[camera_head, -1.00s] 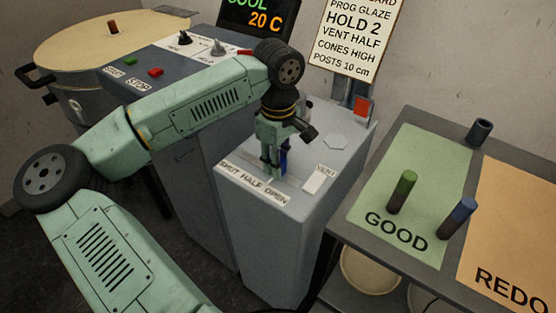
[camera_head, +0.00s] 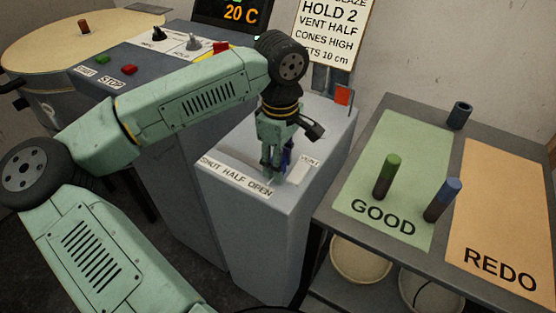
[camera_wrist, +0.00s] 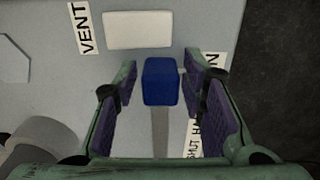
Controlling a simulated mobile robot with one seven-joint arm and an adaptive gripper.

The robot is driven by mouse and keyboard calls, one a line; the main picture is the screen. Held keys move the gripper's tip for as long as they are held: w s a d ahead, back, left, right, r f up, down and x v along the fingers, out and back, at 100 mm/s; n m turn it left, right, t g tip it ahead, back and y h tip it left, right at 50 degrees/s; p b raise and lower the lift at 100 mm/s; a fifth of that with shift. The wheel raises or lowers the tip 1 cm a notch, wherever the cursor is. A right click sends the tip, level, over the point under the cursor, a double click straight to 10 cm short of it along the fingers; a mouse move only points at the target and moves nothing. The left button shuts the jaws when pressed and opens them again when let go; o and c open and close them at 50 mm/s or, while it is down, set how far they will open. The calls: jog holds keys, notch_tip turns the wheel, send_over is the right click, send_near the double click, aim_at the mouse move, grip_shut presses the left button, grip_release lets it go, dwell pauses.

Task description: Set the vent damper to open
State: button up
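The vent damper's blue knob (camera_wrist: 161,82) stands in a straight slot (camera_wrist: 160,130) on the grey cabinet top. It sits at the slot's upper end in the wrist view, beside the last letter of the SHUT HALF OPEN label (camera_head: 236,176), the OPEN end. My gripper (camera_wrist: 158,85) straddles the knob, one finger on each side. The fingers are apart, with a clear gap on the left and a narrower one on the right. In the head view my gripper (camera_head: 275,172) points down at the label's right end and mostly hides the knob.
A VENT tag (camera_wrist: 85,28) and a blank white plate (camera_wrist: 138,30) lie close to the knob. A work table (camera_head: 322,205) with GOOD and REDO mats stands to the right, holding upright posts. The control panel (camera_head: 150,55) and round kiln lid (camera_head: 60,40) are left.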

jog(key=shift+o, duration=0.7)
jog(key=shift+a, duration=0.1)
jog(key=shift+r, duration=0.1)
jog(key=shift+w+r, duration=0.1)
jog(key=shift+r, duration=0.25)
notch_tip(320, 180, up, 11)
